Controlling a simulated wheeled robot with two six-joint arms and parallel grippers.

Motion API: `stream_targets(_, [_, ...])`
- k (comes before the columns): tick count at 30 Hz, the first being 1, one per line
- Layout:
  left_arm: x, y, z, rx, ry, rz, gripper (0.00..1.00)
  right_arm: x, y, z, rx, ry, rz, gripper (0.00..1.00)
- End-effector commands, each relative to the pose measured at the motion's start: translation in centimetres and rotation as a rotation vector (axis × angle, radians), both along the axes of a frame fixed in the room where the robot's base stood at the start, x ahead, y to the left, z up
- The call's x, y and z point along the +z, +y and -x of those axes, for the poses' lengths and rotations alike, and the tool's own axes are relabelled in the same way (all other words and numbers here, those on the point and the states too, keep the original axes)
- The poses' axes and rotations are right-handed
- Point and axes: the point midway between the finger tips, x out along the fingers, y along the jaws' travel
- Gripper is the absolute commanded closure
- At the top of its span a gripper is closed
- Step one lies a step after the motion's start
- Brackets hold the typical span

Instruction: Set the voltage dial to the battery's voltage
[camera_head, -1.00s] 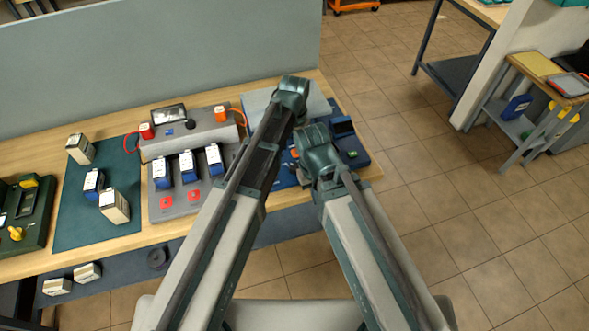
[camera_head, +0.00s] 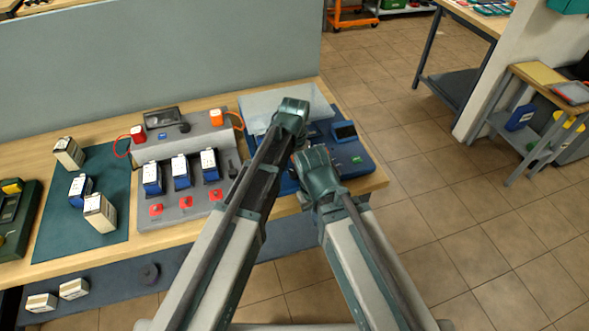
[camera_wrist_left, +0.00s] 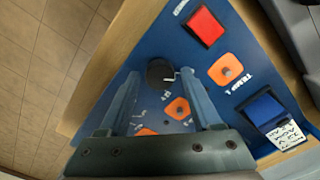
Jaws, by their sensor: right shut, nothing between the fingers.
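The blue charger panel (camera_head: 359,176) stands at the bench's right end, partly hidden behind my arms. In the left wrist view, a round black dial (camera_wrist_left: 160,72) with a small white mark sits on the blue panel (camera_wrist_left: 197,62). My left gripper (camera_wrist_left: 159,80) is open, its two fingers on either side of the dial and apart from it in the picture; contact cannot be told.
Orange buttons (camera_wrist_left: 226,69) and a red switch (camera_wrist_left: 205,26) sit close to the dial. A grey rack with blue batteries (camera_head: 181,172) stands left of my arms. A green mat (camera_head: 60,225) holds more batteries. Open floor lies right of the bench.

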Motion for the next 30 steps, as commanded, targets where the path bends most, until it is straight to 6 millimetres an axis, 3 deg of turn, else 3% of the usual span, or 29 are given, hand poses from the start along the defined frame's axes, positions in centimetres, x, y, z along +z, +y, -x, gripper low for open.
stream_targets(1, [0.00, 0.00, 0.00, 0.000, 0.000, 0.000, 0.46, 0.00, 0.00, 0.00, 0.000, 0.000, 0.000, 1.00])
stream_targets(10, [0.00, 0.00, 0.00, 0.000, 0.000, 0.000, 1.00, 0.00, 0.00, 0.00, 0.000, 0.000, 0.000, 1.00])
stream_targets(20, [-0.01, 0.00, 0.00, -0.037, 0.000, 0.000, 1.00, -0.01, 0.00, 0.00, 0.000, 0.000, 0.000, 1.00])
stream_targets(30, [-0.01, 0.00, 0.00, -0.276, 0.000, 0.000, 1.00, -0.01, 0.00, 0.00, 0.000, 0.000, 0.000, 1.00])
